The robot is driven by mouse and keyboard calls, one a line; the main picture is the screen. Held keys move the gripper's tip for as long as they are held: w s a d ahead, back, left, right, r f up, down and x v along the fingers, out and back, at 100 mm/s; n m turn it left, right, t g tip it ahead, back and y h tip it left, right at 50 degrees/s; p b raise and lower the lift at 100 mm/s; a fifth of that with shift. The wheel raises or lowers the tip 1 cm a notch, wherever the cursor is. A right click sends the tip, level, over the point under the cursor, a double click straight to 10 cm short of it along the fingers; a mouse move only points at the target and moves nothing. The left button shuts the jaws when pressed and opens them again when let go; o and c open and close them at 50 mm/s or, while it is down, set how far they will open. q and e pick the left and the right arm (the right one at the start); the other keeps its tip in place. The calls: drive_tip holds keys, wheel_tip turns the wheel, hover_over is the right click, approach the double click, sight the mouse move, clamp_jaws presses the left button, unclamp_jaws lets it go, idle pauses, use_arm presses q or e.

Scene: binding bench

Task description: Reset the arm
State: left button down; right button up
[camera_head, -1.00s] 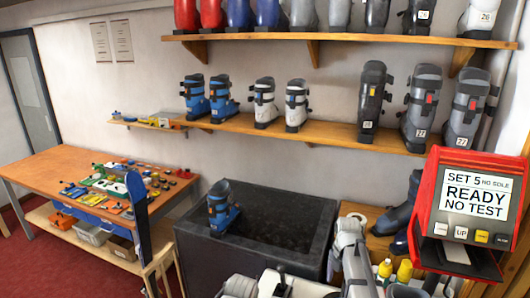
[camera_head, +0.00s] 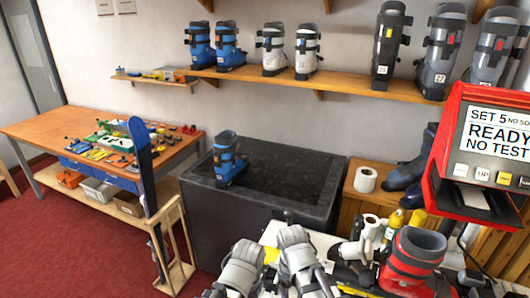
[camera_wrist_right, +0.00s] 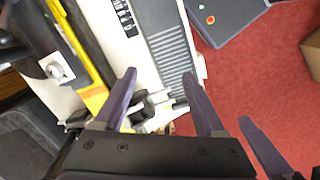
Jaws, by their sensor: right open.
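My right gripper (camera_wrist_right: 159,75) is open in the right wrist view, its two dark fingers spread apart. Nothing is clearly held between them; a white machine with a ribbed grey patch (camera_wrist_right: 168,45) and small metal parts lie beyond. Another dark finger-like piece (camera_wrist_right: 262,148) shows at the lower right; I cannot tell whether it is my left gripper. In the head view my two grey arms are bunched at the bottom centre, above the near bench. Their fingertips cannot be made out there.
A red boot (camera_head: 410,262) stands on the near bench, right of my arms. A red tester (camera_head: 485,150) is at right. A blue ski (camera_head: 143,165) stands upright at left. Red floor is open lower left.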

drive_tip(key=shift+s+a+f+m+b, duration=0.4)
drive_tip(key=shift+s+f+m, duration=0.1)
drive_tip(key=shift+s+m, duration=0.25)
drive_tip(key=shift+s+a+f+m+b, duration=0.3)
drive_tip(key=shift+s+a+f+m, duration=0.15)
drive_tip(key=shift+s+m, duration=0.25)
drive_tip(key=shift+s+a+f+m+b, duration=0.35)
drive_tip(key=shift+s+f+m, duration=0.15)
drive_tip(key=shift+s+m, duration=0.25)
